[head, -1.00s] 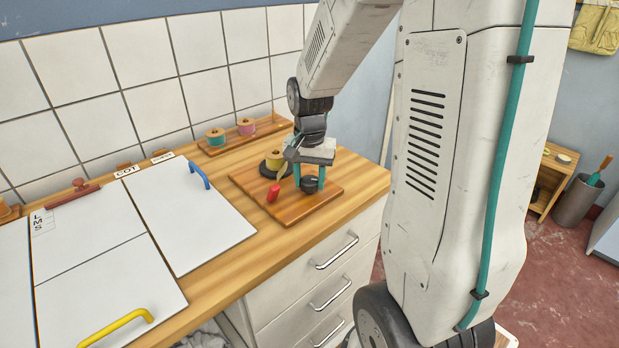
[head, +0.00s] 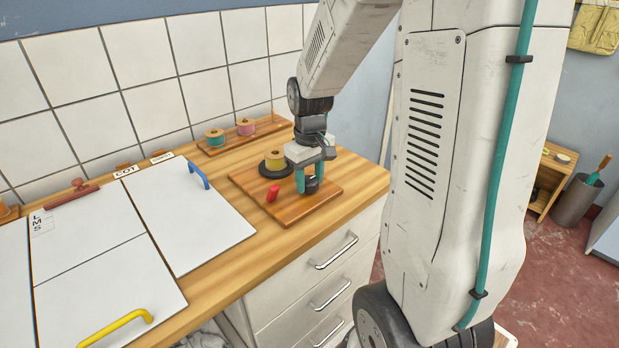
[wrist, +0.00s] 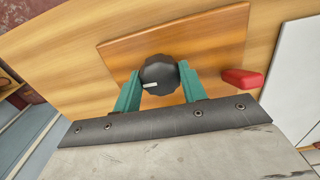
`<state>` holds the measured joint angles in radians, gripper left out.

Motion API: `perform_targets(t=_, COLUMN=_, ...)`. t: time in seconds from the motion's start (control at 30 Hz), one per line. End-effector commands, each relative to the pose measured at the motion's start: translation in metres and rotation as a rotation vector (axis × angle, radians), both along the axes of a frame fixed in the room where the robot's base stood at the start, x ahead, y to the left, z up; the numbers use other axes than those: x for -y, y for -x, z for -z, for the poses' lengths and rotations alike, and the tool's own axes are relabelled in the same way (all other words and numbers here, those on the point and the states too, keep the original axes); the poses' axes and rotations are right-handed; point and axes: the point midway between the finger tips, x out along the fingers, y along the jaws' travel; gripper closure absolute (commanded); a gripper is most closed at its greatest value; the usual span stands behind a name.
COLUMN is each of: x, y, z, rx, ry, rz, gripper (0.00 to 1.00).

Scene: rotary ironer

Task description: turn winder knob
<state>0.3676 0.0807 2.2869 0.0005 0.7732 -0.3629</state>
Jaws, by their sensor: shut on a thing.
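The winder knob (wrist: 159,75) is a dark, round, ridged knob with a white mark, on a wooden board (wrist: 215,38). In the head view the knob (head: 312,186) is partly hidden by my fingers. My gripper (head: 308,182) points down over the board with its teal fingers on either side of the knob. In the wrist view my gripper (wrist: 160,82) is shut on the knob, and the white mark points to the lower left.
A red lever (head: 272,193) stands on the board left of the knob. A yellow spool (head: 275,161) on a black base is behind it. More spools (head: 215,137) stand on a rack by the tiled wall. White panels (head: 190,215) cover the counter to the left.

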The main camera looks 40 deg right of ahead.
Motion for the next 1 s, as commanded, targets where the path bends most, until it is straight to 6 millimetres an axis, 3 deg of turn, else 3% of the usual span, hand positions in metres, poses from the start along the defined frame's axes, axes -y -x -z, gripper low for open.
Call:
perform_targets(t=0.4, x=0.0008, y=0.0010, z=0.0007, rx=-0.003, ry=0.000, rz=-0.188, gripper=0.81)
perform_targets(t=0.97, x=0.0009, y=0.0013, z=0.0009, rx=-0.004, ry=0.000, rz=-0.215, gripper=0.81)
perform_targets(t=1.0, x=0.0009, y=0.0013, z=0.0009, rx=-0.004, ry=0.000, rz=-0.215, gripper=0.47)
